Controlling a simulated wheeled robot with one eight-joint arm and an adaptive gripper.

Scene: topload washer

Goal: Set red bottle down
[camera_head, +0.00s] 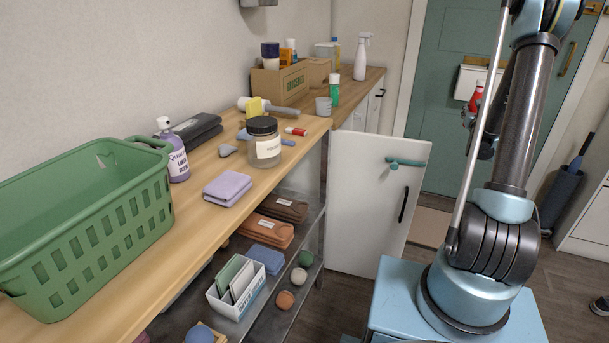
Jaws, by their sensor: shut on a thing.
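The red bottle (476,92) shows at the upper right, in front of the teal door and the white box mounted on it. It looks about upright and well away from the wooden counter. My gripper (469,116) is shut on it at its lower part. My arm covers the bottle's right side and much of the gripper, so the fingers are hard to make out.
A wooden counter (216,205) runs along the left wall. It bears a green basket (95,225), a purple bottle (173,158), a folded lilac cloth (228,188) and a lidded jar (264,143). A white cabinet door (365,215) stands open below the counter's far part.

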